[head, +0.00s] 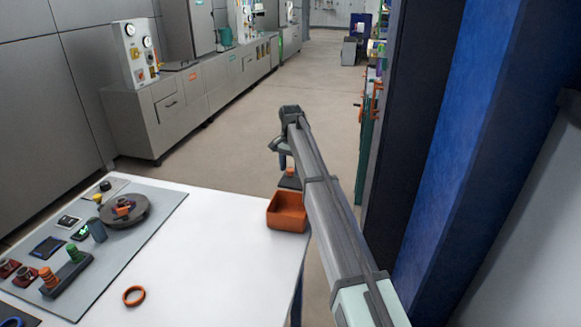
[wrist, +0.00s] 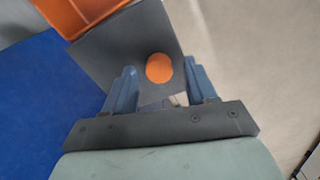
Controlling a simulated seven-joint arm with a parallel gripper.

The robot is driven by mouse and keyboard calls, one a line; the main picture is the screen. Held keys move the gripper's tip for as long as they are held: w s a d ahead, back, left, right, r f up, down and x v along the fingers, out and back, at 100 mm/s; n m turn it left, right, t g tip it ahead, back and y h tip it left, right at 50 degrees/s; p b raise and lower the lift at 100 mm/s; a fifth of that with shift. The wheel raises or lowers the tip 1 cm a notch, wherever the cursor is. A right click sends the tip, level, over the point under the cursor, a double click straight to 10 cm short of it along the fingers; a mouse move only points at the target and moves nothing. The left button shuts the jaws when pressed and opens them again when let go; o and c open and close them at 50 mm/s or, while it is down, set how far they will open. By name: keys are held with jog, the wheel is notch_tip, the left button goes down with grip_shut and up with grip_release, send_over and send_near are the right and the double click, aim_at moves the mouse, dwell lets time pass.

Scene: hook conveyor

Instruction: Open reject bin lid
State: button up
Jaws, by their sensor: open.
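The reject bin is an orange open-topped box (head: 287,212) at the table's far right corner; its inside shows. Part of it shows at the top left of the wrist view (wrist: 78,15). The lid is a dark grey square plate (wrist: 110,50) with a round orange knob (wrist: 159,68). In the head view the lid (head: 289,183) is at the bin's far side, with the orange knob (head: 290,172) above it. My gripper (wrist: 160,88) is open over the lid. Its blue fingers are on either side of the knob's near end; I cannot tell whether they touch it.
The white table (head: 235,250) carries a grey mat (head: 150,220) with a round dark turntable, a cup and small fittings. An orange ring (head: 134,296) lies on the table. A blue post (head: 465,120) stands close on the right.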

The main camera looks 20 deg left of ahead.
aim_at(291, 169)
notch_tip(291, 169, up, 14)
dwell(0.6)
jog(key=shift+f, duration=0.1)
